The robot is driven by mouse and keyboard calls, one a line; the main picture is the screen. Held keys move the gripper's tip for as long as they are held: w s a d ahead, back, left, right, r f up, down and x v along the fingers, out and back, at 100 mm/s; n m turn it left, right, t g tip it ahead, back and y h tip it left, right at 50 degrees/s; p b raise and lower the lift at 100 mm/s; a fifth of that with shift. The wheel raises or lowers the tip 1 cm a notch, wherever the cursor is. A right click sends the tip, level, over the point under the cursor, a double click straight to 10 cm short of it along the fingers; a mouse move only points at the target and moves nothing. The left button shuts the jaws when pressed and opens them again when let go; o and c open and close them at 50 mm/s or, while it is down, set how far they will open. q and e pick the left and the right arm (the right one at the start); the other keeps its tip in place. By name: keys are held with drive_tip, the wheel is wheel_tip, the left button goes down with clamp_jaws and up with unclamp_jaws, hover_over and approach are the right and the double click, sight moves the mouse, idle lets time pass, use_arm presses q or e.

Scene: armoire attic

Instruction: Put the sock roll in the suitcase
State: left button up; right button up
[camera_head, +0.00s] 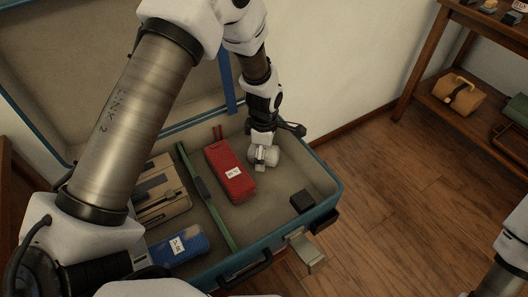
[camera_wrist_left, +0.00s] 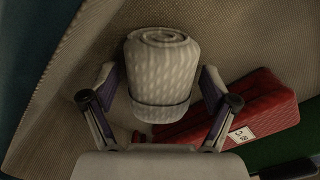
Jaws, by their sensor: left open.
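The open teal suitcase (camera_head: 330,203) lies below my left arm, its lid raised at the back left. The sock roll (camera_wrist_left: 160,75) is pale, patterned and spiral-ended. It also shows in the head view (camera_head: 268,157), in the suitcase's right compartment near the back wall. My left gripper (camera_head: 264,146) reaches down into that compartment. Its fingers are open, one on each side of the sock roll in the left wrist view; I cannot tell whether they touch it. My right gripper is out of view.
A red case (camera_head: 231,171) lies left of the roll. A green divider (camera_head: 205,196) separates it from a blue pack (camera_head: 178,247) and a tan organizer (camera_head: 160,187). A small black box (camera_head: 302,201) sits in the right front corner. A wooden shelf (camera_head: 421,80) stands at the right.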

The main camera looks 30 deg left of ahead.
use_arm(q)
wheel_tip(320, 180, up, 12)
drive_tip(key=p, duration=0.3)
drive_tip(key=shift+r, duration=0.2)
